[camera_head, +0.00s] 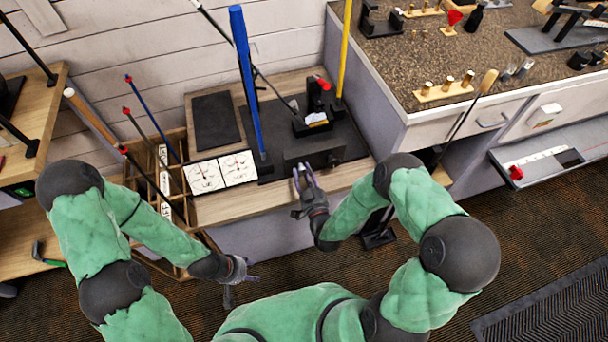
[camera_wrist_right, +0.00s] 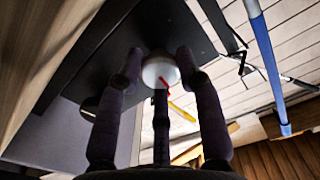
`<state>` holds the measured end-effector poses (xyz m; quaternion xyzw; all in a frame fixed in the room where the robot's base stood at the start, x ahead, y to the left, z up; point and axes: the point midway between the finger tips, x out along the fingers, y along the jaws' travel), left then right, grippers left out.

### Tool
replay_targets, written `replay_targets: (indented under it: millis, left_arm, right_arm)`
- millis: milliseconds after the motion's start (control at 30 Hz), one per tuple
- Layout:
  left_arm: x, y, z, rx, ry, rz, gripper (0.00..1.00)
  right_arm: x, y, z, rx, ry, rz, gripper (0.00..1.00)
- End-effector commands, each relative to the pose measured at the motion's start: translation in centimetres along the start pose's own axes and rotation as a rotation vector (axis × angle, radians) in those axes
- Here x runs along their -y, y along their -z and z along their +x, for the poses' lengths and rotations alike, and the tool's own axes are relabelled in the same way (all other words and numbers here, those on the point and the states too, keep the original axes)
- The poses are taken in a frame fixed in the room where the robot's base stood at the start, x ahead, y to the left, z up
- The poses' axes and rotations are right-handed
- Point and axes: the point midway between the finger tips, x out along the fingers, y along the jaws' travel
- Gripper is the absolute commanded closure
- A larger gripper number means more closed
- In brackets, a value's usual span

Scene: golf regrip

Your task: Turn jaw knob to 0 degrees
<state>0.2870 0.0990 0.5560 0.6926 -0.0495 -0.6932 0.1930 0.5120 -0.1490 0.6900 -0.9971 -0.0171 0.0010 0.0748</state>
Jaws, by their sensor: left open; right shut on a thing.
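The jaw knob (camera_wrist_right: 160,72) is a round white knob with a red pointer mark. It shows in the right wrist view on the dark face of the vise block. My left gripper (camera_head: 243,287) is open and empty, low in front of the bench.
Two white dial cards (camera_head: 221,172) lie on the wooden bench (camera_head: 250,208), left of the vise. A wooden club rack (camera_head: 160,190) stands at left. A speckled counter (camera_head: 445,60) rises at right.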

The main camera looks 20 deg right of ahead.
Motion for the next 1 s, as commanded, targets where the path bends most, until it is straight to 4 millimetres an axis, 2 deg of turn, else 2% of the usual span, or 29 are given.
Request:
replay_targets:
  millis: [333, 867, 900, 967, 1000]
  left_arm:
    - [0.12, 0.02, 0.34, 0.000, 0.000, 0.000, 0.51]
    - [0.13, 0.02, 0.37, 0.000, 0.000, 0.000, 0.51]
    - [0.13, 0.02, 0.37, 0.000, 0.000, 0.000, 0.51]
    - [0.13, 0.02, 0.37, 0.000, 0.000, 0.000, 0.51]
    - [0.13, 0.02, 0.37, 0.000, 0.000, 0.000, 0.51]
  right_arm:
    - [-0.01, -0.21, -0.13, 0.006, -0.001, -0.140, 0.96]
    - [-0.01, -0.19, -0.13, 0.006, -0.001, -0.165, 0.96]
    - [-0.01, -0.19, -0.13, 0.006, -0.001, -0.165, 0.61]
    - [0.00, -0.18, -0.12, 0.005, 0.000, -0.165, 0.44]
    - [0.00, -0.16, -0.11, 0.005, 0.000, -0.165, 0.40]
